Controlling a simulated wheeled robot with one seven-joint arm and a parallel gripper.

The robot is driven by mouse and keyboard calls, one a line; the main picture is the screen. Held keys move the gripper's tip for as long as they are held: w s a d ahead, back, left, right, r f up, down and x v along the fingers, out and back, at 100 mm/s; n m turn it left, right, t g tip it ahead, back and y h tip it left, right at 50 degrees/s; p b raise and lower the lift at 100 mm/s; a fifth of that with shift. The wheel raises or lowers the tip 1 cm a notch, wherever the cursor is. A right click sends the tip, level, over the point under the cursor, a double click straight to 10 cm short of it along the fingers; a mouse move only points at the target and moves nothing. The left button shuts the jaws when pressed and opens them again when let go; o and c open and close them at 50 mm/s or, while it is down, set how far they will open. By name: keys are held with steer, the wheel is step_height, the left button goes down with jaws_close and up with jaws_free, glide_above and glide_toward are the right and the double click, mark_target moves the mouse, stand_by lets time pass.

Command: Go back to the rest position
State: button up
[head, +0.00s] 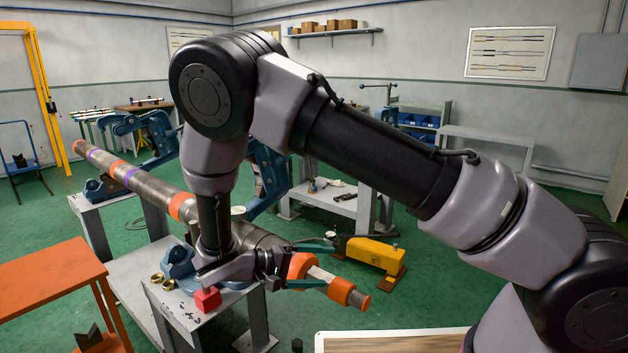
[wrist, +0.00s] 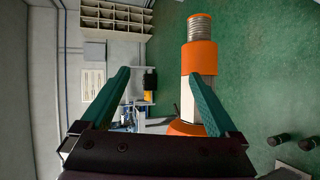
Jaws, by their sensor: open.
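My gripper (head: 314,266) is at the end of my arm, low in the middle of the head view, near the right end of a long pipe. In the wrist view my gripper (wrist: 160,90) shows two green fingers spread wide, with nothing held between them. The pipe (head: 153,187) is grey with orange and purple bands and lies across blue vises. Its threaded end with an orange collar (wrist: 200,58) shows in the wrist view, beside and partly behind the right finger. I cannot tell whether finger and pipe touch. My arm hides the pipe's middle.
A red block (head: 207,300) and brass rings (head: 157,280) sit on the near stand. An orange table (head: 45,280) is at left. A yellow tool (head: 373,251) stands on the green floor behind the pipe end. A wooden-topped board (head: 390,342) lies at the bottom. Open floor shows at right.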

steer(key=w+d+r+m+g+y, duration=0.1)
steer(key=d+r+m+g+y, duration=0.2)
steer(key=d+r+y, duration=0.5)
steer(key=w+d+r+m+g+y, duration=0.1)
steer(key=d+r+m+g+y, duration=0.3)
steer(key=r, duration=0.8)
steer(key=s+d+r+m+t+y, duration=0.1)
steer(key=s+d+r+t, duration=0.3)
steer(key=d+r, duration=0.2)
steer(key=s+d+r+m+t+y, duration=0.1)
steer(key=s+d+r+t, duration=0.4)
steer(key=r, duration=0.5)
steer(key=shift+d+r+y, duration=0.15)
steer(key=shift+d+y, duration=0.3)
steer(key=shift+y, duration=0.35)
